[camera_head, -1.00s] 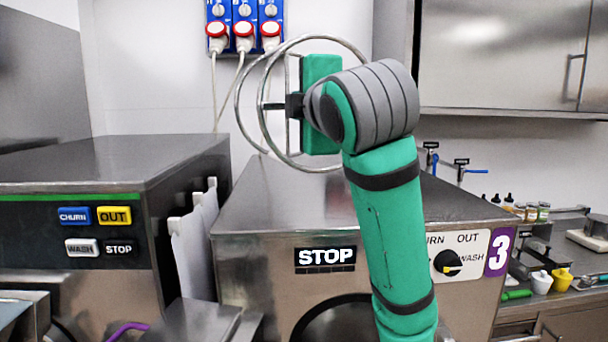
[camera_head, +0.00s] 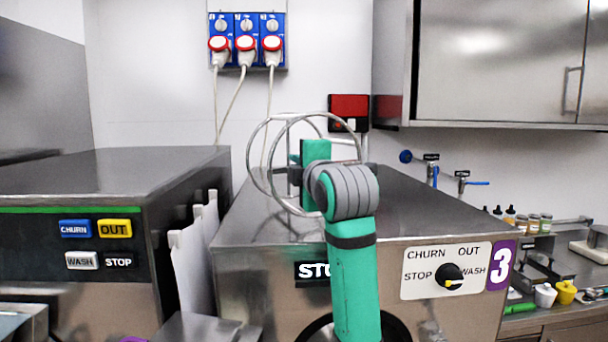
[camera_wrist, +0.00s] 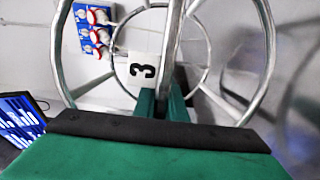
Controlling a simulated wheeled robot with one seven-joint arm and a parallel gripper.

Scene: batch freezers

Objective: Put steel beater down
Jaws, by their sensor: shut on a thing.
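The steel beater (camera_head: 248,160), a frame of round metal hoops, is upright in front of the wall, over the top of the batch freezer marked 3 (camera_head: 420,205). My gripper (camera_wrist: 163,103) is shut on the beater's bar; its green fingers show in the wrist view, where the beater's hoops and bar (camera_wrist: 171,45) fill the upper part. In the head view the lower hoop overlaps the freezer's top. I cannot tell whether it touches, as my arm hides part of it.
Another freezer (camera_head: 100,175) stands at the left, with white panels (camera_head: 190,255) in the gap between. Blue sockets with red plugs (camera_head: 246,45) and a red box (camera_head: 348,108) are on the wall. A steel cabinet (camera_head: 490,60) hangs at the right. The freezer top right of my arm is clear.

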